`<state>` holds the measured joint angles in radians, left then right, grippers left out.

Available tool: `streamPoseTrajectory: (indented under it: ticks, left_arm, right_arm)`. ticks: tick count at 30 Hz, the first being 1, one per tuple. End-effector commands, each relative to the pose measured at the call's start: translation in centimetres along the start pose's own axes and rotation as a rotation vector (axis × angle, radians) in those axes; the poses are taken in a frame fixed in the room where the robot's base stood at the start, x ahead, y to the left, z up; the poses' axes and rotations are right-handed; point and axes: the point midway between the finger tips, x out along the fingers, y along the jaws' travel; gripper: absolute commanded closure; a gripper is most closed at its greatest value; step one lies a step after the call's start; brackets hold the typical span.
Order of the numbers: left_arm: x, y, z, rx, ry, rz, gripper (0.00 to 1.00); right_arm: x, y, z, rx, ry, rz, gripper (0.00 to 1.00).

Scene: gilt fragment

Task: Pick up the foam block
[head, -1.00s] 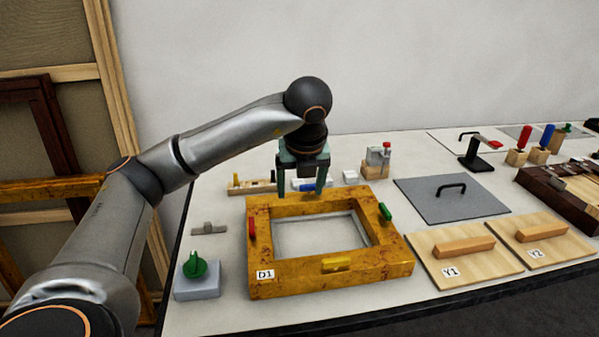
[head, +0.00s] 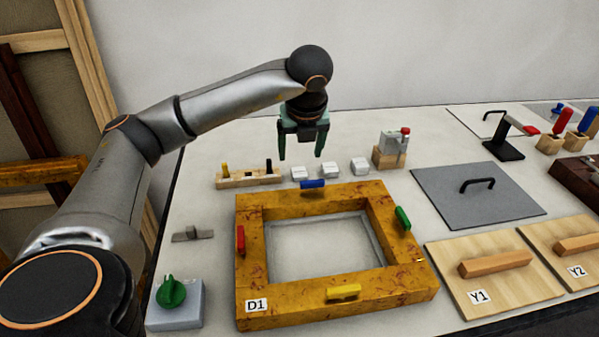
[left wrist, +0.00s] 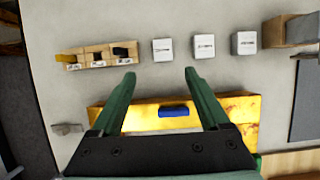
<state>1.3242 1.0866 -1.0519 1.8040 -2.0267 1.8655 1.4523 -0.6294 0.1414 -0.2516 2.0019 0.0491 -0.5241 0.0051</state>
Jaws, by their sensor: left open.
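Three small white blocks stand in a row behind the gilt frame: a left one (head: 299,173), a middle one (head: 330,169) and a right one (head: 360,166). I cannot tell which is the foam block. Their tops carry small dark marks in the left wrist view, on the left (left wrist: 163,50), middle (left wrist: 204,46) and right (left wrist: 244,43) blocks. My left gripper (head: 301,154) is open and empty, fingers pointing down, raised near the left and middle blocks without touching them. In the left wrist view its fingertips (left wrist: 160,73) are apart with bare table between. My right gripper is not in view.
The gilt frame (head: 335,293) with coloured handles lies in front. A wooden rack (head: 236,181) with pegs stands left of the blocks. A wooden base (head: 387,157) carrying a grey piece stands right. A grey plate (head: 455,205) with a handle lies further right.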

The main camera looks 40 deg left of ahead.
Motion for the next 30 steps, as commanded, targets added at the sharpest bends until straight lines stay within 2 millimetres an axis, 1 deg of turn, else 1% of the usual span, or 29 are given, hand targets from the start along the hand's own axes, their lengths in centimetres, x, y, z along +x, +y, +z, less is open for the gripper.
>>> streamPoseTrajectory:
  ticks: [1, 3, 6, 11, 19, 23, 29, 30]
  left_arm:
    - [1.1, 0.1, 0.0, -0.001, 0.001, 0.004, 0.21]
    - [2.2, 0.1, 0.0, 0.0, 0.001, 0.003, 0.21]
    - [3.2, 0.1, 0.0, 0.0, 0.001, 0.002, 0.21]
    - [4.3, -0.1, 0.1, 0.0, 0.0, 0.002, 0.21]
    - [8.1, -0.5, 0.5, 0.001, 0.001, 0.002, 0.21]
    - [8.8, -0.5, 0.5, 0.001, 0.0, 0.0, 0.21]
    - [8.8, -0.5, 0.6, 0.001, 0.0, 0.0, 0.21]
    - [8.8, -0.5, 0.6, 0.001, 0.0, 0.0, 0.26]
  right_arm:
    - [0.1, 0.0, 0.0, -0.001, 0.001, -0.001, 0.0]
    - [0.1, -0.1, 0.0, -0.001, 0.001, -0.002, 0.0]
    - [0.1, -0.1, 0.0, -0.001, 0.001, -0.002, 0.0]
    - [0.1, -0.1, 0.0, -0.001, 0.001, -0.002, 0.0]
    - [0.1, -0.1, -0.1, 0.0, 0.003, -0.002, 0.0]
    - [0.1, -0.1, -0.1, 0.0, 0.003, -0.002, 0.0]
    - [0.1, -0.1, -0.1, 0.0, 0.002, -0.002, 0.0]
    - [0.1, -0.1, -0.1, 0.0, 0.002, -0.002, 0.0]
